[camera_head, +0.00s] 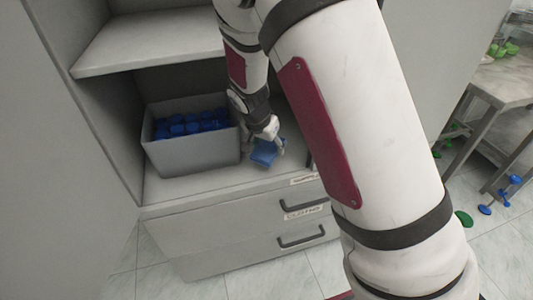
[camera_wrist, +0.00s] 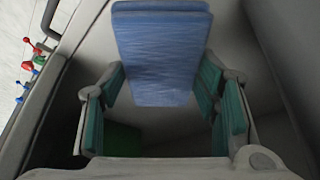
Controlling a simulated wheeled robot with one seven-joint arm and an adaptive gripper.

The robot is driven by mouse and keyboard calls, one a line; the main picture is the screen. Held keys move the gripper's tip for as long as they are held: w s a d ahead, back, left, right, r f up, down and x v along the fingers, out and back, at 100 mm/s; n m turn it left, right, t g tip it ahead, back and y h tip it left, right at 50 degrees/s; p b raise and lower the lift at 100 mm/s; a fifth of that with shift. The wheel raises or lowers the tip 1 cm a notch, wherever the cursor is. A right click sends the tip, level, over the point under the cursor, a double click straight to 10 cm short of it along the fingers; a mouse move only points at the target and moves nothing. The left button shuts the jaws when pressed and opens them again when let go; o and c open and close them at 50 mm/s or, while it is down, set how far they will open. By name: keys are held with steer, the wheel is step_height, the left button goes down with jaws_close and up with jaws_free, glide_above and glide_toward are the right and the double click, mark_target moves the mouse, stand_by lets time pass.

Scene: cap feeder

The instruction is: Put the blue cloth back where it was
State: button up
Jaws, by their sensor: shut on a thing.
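The blue cloth (camera_head: 264,152) is a folded flat piece at the front of the cabinet compartment, right of the grey bin. My gripper (camera_head: 275,140) is shut on it, coming down from above. In the wrist view the cloth (camera_wrist: 162,55) sits between the green-padded fingers of my gripper (camera_wrist: 162,85) and reaches past the fingertips. I cannot tell whether the cloth touches the shelf floor.
A grey bin (camera_head: 195,155) full of blue caps (camera_head: 190,123) stands left of the cloth. A shelf board (camera_head: 150,42) is above. Below are closed, labelled drawers (camera_head: 285,225) with dark handles. Caps lie on the floor at right, near a metal table (camera_head: 500,82).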

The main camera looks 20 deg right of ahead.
mark_target(266, 148)
steer(key=shift+w, duration=0.3)
steer(key=shift+f+b, duration=0.65)
steer(key=shift+f, duration=1.1)
steer(key=shift+f, duration=0.15)
steer(key=o, duration=0.8)
